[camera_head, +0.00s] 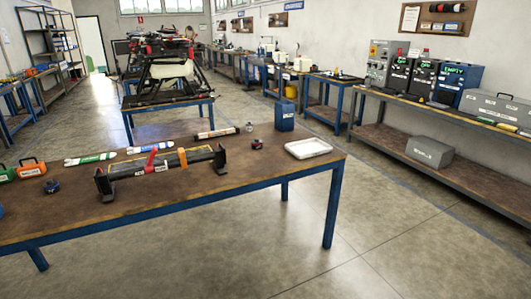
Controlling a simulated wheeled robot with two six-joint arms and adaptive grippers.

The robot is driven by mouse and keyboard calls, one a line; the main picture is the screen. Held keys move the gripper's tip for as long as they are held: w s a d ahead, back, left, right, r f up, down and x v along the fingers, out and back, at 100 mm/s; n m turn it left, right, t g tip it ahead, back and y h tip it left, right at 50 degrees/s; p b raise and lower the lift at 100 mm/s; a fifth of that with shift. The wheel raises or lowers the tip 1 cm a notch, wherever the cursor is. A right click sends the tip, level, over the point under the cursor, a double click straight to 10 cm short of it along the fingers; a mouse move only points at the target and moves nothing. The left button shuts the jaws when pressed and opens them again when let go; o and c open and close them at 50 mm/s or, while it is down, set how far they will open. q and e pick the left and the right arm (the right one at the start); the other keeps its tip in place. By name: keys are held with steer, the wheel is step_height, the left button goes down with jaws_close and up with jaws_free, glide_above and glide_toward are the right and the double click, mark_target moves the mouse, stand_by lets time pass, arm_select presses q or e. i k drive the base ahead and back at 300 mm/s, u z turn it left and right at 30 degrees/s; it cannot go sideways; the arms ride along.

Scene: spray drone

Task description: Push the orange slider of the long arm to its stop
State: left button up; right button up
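A long dark arm (200,157) lies across two black end stands on the near brown-topped table in the head view. An orange band, which looks like the slider (183,159), sits around the arm right of its middle. A red part (151,160) sits on the arm to the left of the orange band, near white labels. The orange band is apart from both end stands. I cannot make out a stop mark at this size. Neither of my grippers is in view.
The near table (250,178) also holds a white tray (308,148), a blue box (284,115), labelled tubes (90,158) and orange-handled cases (31,168). A drone (170,70) stands on a table behind. Open floor lies in front and to the right.

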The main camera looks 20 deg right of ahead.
mark_target(181, 152)
steer(key=z, duration=0.25)
steer(key=i, duration=1.2)
steer(key=u, duration=0.8)
steer(key=k, duration=1.3)
steer(key=u, duration=1.15)
steer(key=i, duration=1.05)
steer(key=z, duration=0.4)
steer(key=i, duration=0.85)
